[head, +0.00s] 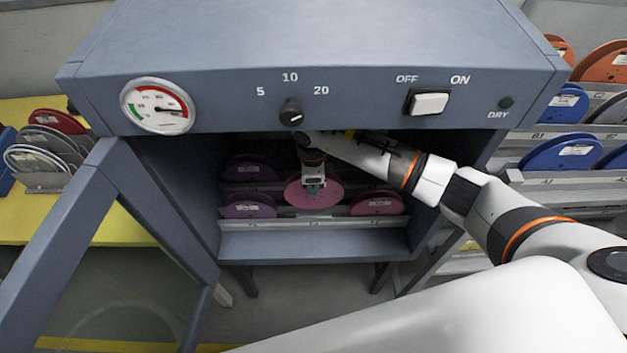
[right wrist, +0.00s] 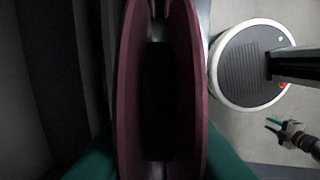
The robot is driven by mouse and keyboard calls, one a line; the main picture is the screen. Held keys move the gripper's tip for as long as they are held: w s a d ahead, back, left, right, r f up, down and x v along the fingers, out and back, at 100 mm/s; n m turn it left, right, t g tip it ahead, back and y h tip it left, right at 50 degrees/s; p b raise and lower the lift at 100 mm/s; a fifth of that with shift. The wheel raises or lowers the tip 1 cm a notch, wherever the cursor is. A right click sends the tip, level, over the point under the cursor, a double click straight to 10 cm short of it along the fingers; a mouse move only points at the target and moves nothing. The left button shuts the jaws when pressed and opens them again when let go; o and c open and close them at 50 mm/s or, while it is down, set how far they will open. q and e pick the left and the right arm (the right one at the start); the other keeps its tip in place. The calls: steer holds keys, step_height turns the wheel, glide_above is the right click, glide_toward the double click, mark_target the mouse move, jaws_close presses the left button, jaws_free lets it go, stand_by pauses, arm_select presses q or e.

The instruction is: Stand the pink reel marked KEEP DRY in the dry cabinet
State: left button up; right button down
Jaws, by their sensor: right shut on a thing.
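The pink reel (head: 324,198) is upright inside the dry cabinet (head: 330,247), at the middle of the front row. My right gripper (head: 313,188) reaches in from above and is shut on the pink reel. The right wrist view shows the pink reel (right wrist: 187,100) edge-on between teal fingers. I cannot read its label, and cannot tell whether its lower edge touches the rack. My left gripper (right wrist: 276,127) shows small in the right wrist view, its teal fingers apart and empty.
A purple reel (head: 248,208) stands left of the pink reel and a magenta reel (head: 377,204) right of it, both close. Darker reels (head: 250,169) stand behind. The glass door (head: 80,230) hangs open at left. Shelves of blue reels (head: 562,153) stand at right.

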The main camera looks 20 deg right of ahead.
mark_target(313, 200)
steer(key=shift+f, duration=0.1)
steer(key=shift+f+b, duration=1)
steer(key=shift+f, duration=0.05)
steer(key=shift+f+b, duration=0.65)
steer(key=shift+f, duration=0.05)
steer(key=shift+f, duration=0.15)
steer(key=shift+f+b, duration=1.25)
steer(key=shift+b, duration=0.15)
steer(key=shift+f, duration=0.25)
steer(key=shift+f+b, duration=0.65)
steer(key=shift+b, duration=0.15)
